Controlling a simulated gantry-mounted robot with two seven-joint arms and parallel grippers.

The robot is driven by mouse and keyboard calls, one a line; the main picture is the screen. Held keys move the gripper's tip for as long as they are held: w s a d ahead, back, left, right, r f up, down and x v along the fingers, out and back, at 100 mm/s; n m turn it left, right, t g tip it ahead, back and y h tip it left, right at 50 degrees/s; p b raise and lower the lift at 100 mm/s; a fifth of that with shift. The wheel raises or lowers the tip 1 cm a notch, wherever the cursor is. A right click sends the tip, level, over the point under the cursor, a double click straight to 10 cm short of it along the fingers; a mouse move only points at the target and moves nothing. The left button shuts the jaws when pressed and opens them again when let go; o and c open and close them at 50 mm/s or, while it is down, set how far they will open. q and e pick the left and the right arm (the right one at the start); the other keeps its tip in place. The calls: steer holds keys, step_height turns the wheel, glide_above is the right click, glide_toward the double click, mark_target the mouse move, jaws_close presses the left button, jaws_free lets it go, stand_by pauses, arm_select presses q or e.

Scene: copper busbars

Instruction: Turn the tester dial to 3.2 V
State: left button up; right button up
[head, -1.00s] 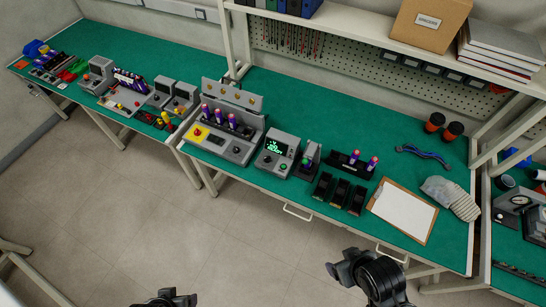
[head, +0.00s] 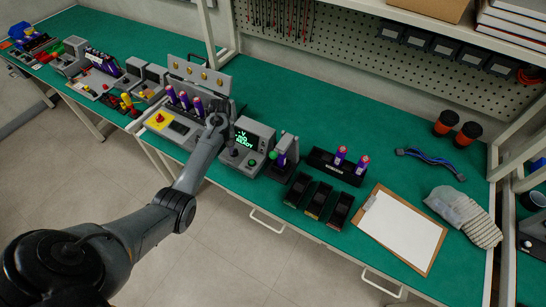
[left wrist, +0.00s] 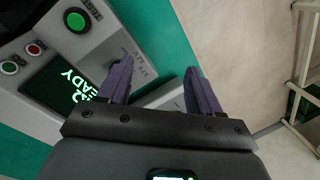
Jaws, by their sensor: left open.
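The tester (head: 250,148) is a grey box with a lit green-text screen and a green button, on the green bench. It also shows in the left wrist view (left wrist: 125,45), with its screen reading READY, partly cut off. My left gripper (head: 216,122) is at the left side of the tester in the head view. In the left wrist view the open gripper (left wrist: 158,66) has one finger over the tester's panel and the other past its edge. The tester dial is not clearly visible; a finger seems to cover it, and its setting cannot be read. My right gripper is out of view.
A grey station with purple cells (head: 172,122) stands left of the tester. A small grey stand (head: 284,157), black bins (head: 318,200), a cell rack (head: 335,168) and a clipboard (head: 398,228) lie to the right. The bench behind the tester is clear.

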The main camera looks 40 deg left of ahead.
arm_select(q)
step_height(320, 180, up, 4)
steer(key=t+b, duration=0.2)
glide_above(234, 152)
steer(key=f+b, duration=0.1)
steer(key=f, duration=0.4)
steer(key=f+b, duration=0.1)
steer(key=f, duration=0.4)
steer(key=shift+a+f+b, duration=0.2)
steer(key=shift+f+b, duration=0.05)
steer(key=shift+b, duration=0.1)
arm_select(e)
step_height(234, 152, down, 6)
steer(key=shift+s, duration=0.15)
